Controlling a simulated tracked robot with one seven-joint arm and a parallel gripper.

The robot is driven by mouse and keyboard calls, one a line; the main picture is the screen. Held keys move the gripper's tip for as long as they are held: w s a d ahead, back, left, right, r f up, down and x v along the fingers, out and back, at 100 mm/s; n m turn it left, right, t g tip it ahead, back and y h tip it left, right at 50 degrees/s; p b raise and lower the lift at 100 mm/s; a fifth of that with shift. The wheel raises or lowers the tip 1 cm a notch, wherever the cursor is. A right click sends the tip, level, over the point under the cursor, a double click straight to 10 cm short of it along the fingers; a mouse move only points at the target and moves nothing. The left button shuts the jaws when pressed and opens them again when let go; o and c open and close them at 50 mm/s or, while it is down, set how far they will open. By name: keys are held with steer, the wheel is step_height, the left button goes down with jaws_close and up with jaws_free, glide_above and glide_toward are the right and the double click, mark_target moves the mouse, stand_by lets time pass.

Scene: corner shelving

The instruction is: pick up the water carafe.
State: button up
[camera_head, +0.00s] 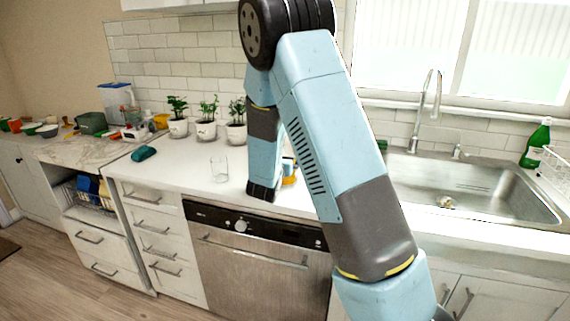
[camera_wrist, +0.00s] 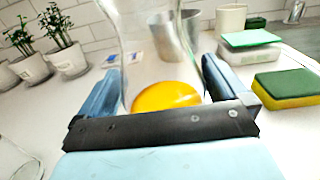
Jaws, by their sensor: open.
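A clear glass carafe (camera_wrist: 150,50) with a narrowed waist stands upright on the counter, close in front of my wrist camera. A yellow-orange round shape (camera_wrist: 166,96) shows at its lower part; I cannot tell whether it belongs to the carafe. My gripper (camera_wrist: 160,78) is open, with one finger on each side of the carafe; contact is not clear. In the head view my gripper (camera_head: 262,190) is low over the counter and mostly hides the carafe, with only an orange patch (camera_head: 289,180) showing at its right.
A drinking glass (camera_head: 219,168) stands left of my gripper, and potted plants (camera_head: 207,130) line the wall. In the wrist view, a metal cup (camera_wrist: 178,38) is behind the carafe and a green-yellow sponge (camera_wrist: 286,88) is at right. The sink (camera_head: 470,190) is farther right.

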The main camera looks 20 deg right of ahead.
steer(key=shift+w, duration=0.1)
steer(key=shift+c, duration=0.3)
steer(key=c, duration=1.6)
steer(key=shift+c, duration=0.3)
steer(key=shift+r, duration=0.2)
steer(key=s+r, duration=1.2)
steer(key=s, duration=0.1)
steer(key=shift+s+r, duration=0.3)
steer(key=shift+s, duration=0.1)
